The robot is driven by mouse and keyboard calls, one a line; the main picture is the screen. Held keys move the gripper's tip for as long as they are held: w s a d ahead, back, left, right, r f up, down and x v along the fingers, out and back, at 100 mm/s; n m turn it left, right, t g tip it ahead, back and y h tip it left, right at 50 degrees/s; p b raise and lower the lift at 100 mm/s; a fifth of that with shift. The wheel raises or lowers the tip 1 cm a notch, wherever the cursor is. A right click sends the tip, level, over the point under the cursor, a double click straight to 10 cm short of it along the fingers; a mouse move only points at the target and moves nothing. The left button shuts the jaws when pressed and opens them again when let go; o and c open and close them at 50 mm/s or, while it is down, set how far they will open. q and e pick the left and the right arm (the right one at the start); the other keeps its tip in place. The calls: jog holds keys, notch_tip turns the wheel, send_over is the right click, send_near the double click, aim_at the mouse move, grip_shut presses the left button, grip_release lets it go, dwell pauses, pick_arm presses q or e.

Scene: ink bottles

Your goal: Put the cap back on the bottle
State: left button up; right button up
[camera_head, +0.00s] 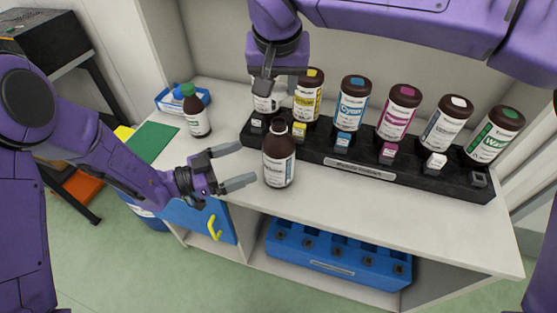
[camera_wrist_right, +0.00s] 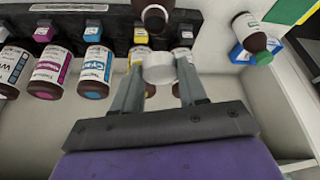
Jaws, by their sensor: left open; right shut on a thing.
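A brown bottle (camera_head: 278,166) with a pale label and an uncapped neck stands upright on the counter, in front of the black rack. My left gripper (camera_head: 246,163) is open just left of it, its fingers pointing toward it, apart from the bottle. My right gripper (camera_head: 268,85) is above and behind the bottle, over the left end of the rack. In the right wrist view my right gripper (camera_wrist_right: 155,78) is shut on a white cap (camera_wrist_right: 158,69). A brown bottle (camera_wrist_right: 155,17) shows beyond the cap there. The cap is hard to make out in the head view.
A black rack (camera_head: 335,160) holds several capped bottles along the wall. A green-capped brown bottle (camera_head: 196,112), a blue tray (camera_head: 164,102) and a green mat (camera_head: 151,142) are on the left. The counter (camera_head: 345,205) right of the bottle is clear.

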pick_arm(q)
jog(key=x, duration=1.1)
jog(key=c, duration=1.2)
jog(key=shift+c, duration=0.2)
pick_arm(e)
jog(key=shift+f, duration=0.15)
send_over(279, 122)
jog(key=shift+s+f, duration=0.2)
jog(key=shift+f, duration=1)
jog(key=shift+s+f, duration=0.2)
jog(key=shift+f, duration=1)
jog(key=shift+f, duration=0.85)
jog(key=shift+f, duration=0.55)
